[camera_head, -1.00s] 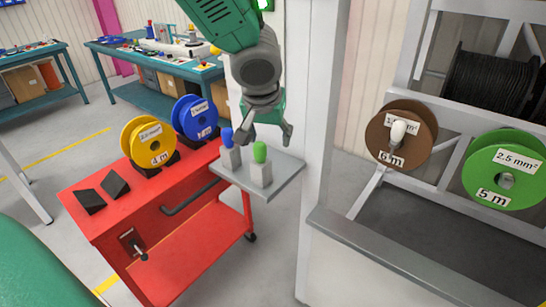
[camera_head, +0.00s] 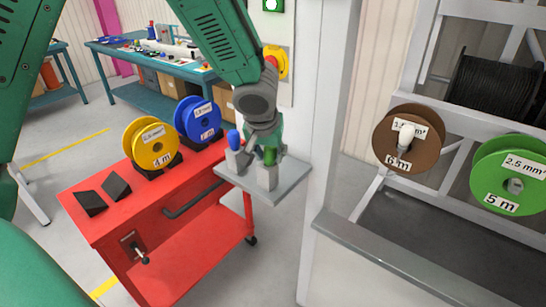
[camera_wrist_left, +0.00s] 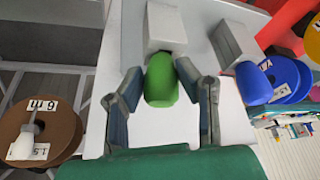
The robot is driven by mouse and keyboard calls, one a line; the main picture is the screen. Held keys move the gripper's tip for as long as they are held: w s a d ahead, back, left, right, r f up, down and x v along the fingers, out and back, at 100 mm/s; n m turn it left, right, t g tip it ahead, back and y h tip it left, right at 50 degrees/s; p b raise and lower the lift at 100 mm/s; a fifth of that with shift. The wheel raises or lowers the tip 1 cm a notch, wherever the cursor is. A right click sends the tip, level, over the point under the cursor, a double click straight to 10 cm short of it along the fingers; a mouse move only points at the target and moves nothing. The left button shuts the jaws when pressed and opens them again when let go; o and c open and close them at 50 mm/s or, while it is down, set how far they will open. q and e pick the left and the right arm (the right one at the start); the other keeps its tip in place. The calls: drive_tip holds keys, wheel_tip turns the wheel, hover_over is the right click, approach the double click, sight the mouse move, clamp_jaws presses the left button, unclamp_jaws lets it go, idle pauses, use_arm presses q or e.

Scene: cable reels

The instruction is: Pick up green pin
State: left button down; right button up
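The green pin (camera_head: 270,156) stands in a light grey block on the grey shelf (camera_head: 289,186) at the side of the red cart. My left gripper (camera_head: 264,152) is down at the pin and partly hides it in the head view. In the left wrist view the green pin (camera_wrist_left: 161,80) lies between the two open fingers (camera_wrist_left: 162,92), with a visible gap on each side. The blue pin (camera_head: 234,139) stands in its own block just left of the gripper; it also shows in the left wrist view (camera_wrist_left: 252,83). My right gripper is not in view.
The red cart (camera_head: 150,205) carries a yellow reel (camera_head: 152,144) and a blue reel (camera_head: 198,120). A white post (camera_head: 325,110) rises close to the right of the shelf. A brown reel (camera_head: 408,138) and a green reel (camera_head: 508,173) hang on the rack at right.

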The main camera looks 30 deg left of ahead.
use_arm(q)
drive_tip(key=shift+w+a+f, duration=0.1)
drive_tip(key=shift+a+f, duration=0.1)
drive_tip(key=shift+a, duration=0.4)
drive_tip(key=shift+w+a+f, duration=0.1)
drive_tip(key=shift+a+f, duration=0.05)
drive_tip(key=shift+a, duration=0.4)
drive_tip(key=shift+d+r, duration=0.25)
drive_tip(key=shift+d, duration=0.8)
drive_tip(key=shift+w+a+r, duration=0.1)
drive_tip(key=shift+a+r, duration=0.2)
drive_tip(key=shift+a, duration=0.05)
drive_tip(key=r, duration=0.1)
drive_tip(key=r+p, duration=0.1)
drive_tip(key=r, duration=0.2)
drive_tip(key=shift+a+r, duration=0.3)
drive_tip(key=shift+r, duration=0.1)
drive_tip(key=r, duration=0.2)
drive_tip(key=r+p, duration=0.1)
drive_tip(key=r, duration=0.1)
drive_tip(key=shift+d, duration=0.4)
drive_tip(key=shift+d+r, duration=0.1)
drive_tip(key=shift+r, duration=0.2)
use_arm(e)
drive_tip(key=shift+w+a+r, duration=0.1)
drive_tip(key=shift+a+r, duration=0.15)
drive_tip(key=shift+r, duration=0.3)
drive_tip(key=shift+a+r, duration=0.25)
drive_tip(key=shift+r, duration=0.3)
